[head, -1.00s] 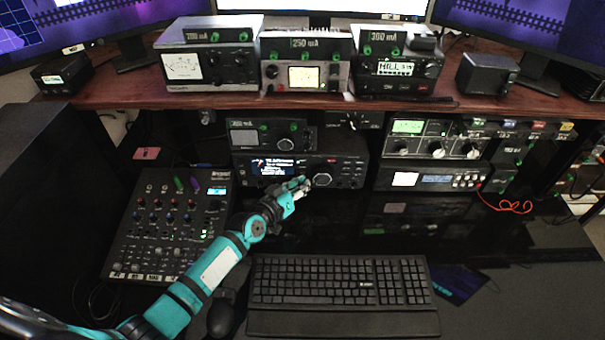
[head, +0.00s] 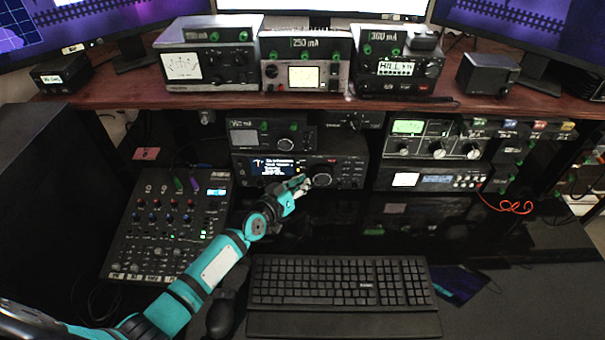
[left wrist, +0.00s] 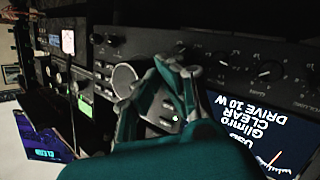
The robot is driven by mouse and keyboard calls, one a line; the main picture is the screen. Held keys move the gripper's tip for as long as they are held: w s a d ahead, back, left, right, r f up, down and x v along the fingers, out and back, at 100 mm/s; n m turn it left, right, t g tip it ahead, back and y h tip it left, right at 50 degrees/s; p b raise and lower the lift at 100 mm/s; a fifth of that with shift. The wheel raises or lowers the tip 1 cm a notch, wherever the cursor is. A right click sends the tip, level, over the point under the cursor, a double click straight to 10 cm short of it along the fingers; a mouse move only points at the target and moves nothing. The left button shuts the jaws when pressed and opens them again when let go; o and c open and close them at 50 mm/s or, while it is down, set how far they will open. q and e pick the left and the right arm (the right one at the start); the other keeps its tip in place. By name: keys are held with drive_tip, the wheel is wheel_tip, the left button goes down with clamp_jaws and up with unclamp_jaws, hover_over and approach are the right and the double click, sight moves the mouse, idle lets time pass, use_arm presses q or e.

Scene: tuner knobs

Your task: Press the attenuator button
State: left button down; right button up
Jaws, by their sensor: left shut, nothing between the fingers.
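The black radio (head: 345,166) with a lit display (head: 272,168) and a large round tuning knob (head: 323,174) sits under the wooden shelf. My left gripper (head: 303,182) is shut and empty, its fingertips close to the radio's front panel, just left of and below the knob. I cannot tell which button is the attenuator, or whether the fingertips touch the panel. My right gripper is not in view.
A keyboard (head: 340,285) lies in front of the radio and a mixer (head: 165,225) stands left of my arm. A smaller unit (head: 270,135) sits on top of the radio. More units (head: 430,180) stand to the right, with a red cable (head: 508,207).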

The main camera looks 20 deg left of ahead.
use_arm(q)
drive_tip(key=shift+s+d+p, duration=0.2)
drive_tip(key=shift+s+p, duration=0.2)
drive_tip(key=shift+s, duration=0.35)
drive_tip(key=shift+s+d+p, duration=0.15)
drive_tip(key=shift+s+p, duration=0.25)
drive_tip(key=shift+s, duration=0.05)
drive_tip(key=shift+s+d+p, duration=0.3)
drive_tip(key=shift+s+p, duration=0.2)
drive_tip(key=shift+s, duration=0.45)
drive_tip(key=shift+s+d+p, duration=0.25)
drive_tip(key=shift+s+p, duration=0.2)
drive_tip(key=shift+s, duration=0.5)
